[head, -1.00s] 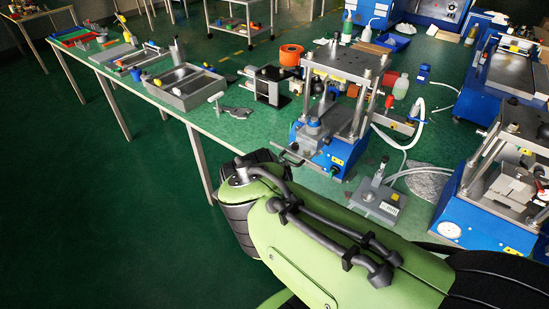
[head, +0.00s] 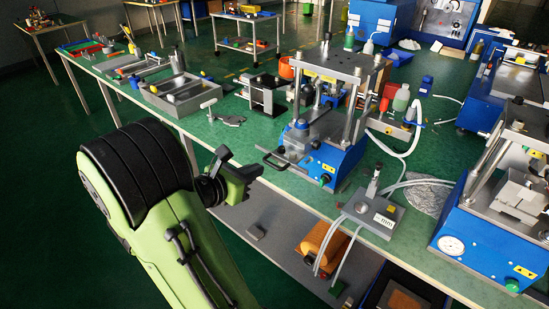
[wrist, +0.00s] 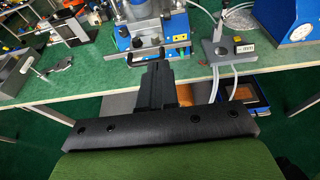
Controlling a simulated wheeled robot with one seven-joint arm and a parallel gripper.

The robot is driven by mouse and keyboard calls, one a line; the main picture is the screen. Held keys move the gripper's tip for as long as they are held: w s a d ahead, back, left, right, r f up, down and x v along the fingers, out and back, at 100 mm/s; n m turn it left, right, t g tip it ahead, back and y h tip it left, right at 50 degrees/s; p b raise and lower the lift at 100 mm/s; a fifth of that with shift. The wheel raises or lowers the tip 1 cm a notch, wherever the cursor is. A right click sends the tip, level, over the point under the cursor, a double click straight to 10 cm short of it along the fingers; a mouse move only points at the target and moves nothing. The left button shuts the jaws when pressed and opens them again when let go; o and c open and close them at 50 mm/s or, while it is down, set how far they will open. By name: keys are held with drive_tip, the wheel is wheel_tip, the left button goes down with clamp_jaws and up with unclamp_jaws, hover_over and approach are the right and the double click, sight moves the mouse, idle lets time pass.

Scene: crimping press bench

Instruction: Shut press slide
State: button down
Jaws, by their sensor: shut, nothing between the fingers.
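The crimping press (head: 325,150) stands on the green bench, with a blue base and steel posts. Its grey slide (head: 292,149) sticks out at the front, with a dark loop handle (head: 272,160) by the bench's front edge. In the wrist view the press (wrist: 150,28) is at top centre and the handle (wrist: 163,58) lies just ahead of the fingers. My gripper (head: 257,171) is shut and empty, just in front of the handle at the bench edge. In the wrist view my gripper (wrist: 158,66) points at the handle; I cannot tell whether they touch.
A grey valve box (head: 374,212) with white hoses stands right of the press. A second blue press (head: 480,225) is farther right. Grey trays (head: 180,94) and a clamp (head: 228,120) lie to the left. A lower shelf (head: 275,225) holds an orange item. The floor at left is clear.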

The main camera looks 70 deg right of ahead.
drive_tip(key=b, duration=0.2)
approach(291, 152)
drive_tip(key=x, duration=0.5)
drive_tip(key=shift+s+d+f, duration=0.1)
drive_tip(key=shift+d+f, duration=0.05)
drive_tip(key=shift+f, duration=0.15)
drive_tip(key=shift+s+d, duration=0.15)
drive_tip(key=shift+d, duration=0.35)
drive_tip(key=shift+d+r, duration=0.1)
drive_tip(key=shift+d, duration=0.05)
